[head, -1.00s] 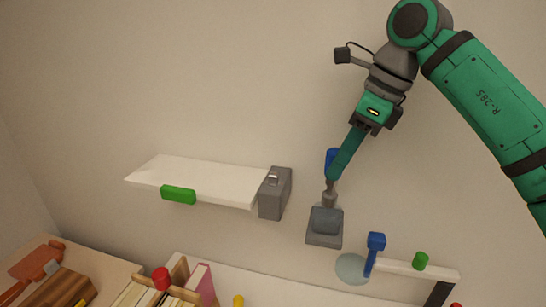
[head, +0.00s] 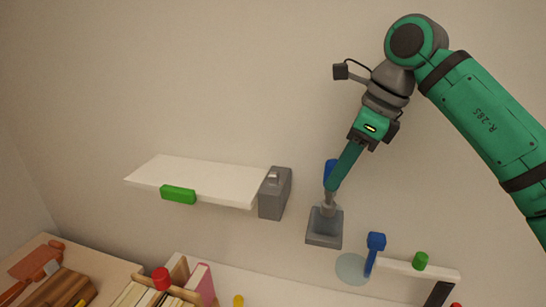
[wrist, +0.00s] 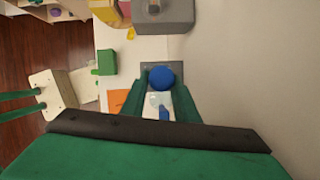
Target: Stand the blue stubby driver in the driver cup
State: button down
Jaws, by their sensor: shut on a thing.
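The blue stubby driver (head: 329,169) is held upright between the fingers of my gripper (head: 335,183). Its grey shaft points down at the grey driver cup (head: 325,238), which is directly below. The shaft's lower end meets the top of the cup in the head view, but I cannot tell how far inside it is. In the wrist view the round blue handle end (wrist: 165,77) sits between the two green fingertips (wrist: 160,95). Part of the grey cup (wrist: 149,69) shows behind it; the shaft is hidden there.
A grey box (head: 273,197) stands left of the cup, beside a white shelf (head: 215,183) with a green block (head: 178,194). Several books (head: 200,280) stand below left.

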aim_at(328, 207)
jog(key=shift+f, duration=1.6)
dwell(0.6)
jog(key=c, duration=1.3)
grip_release()
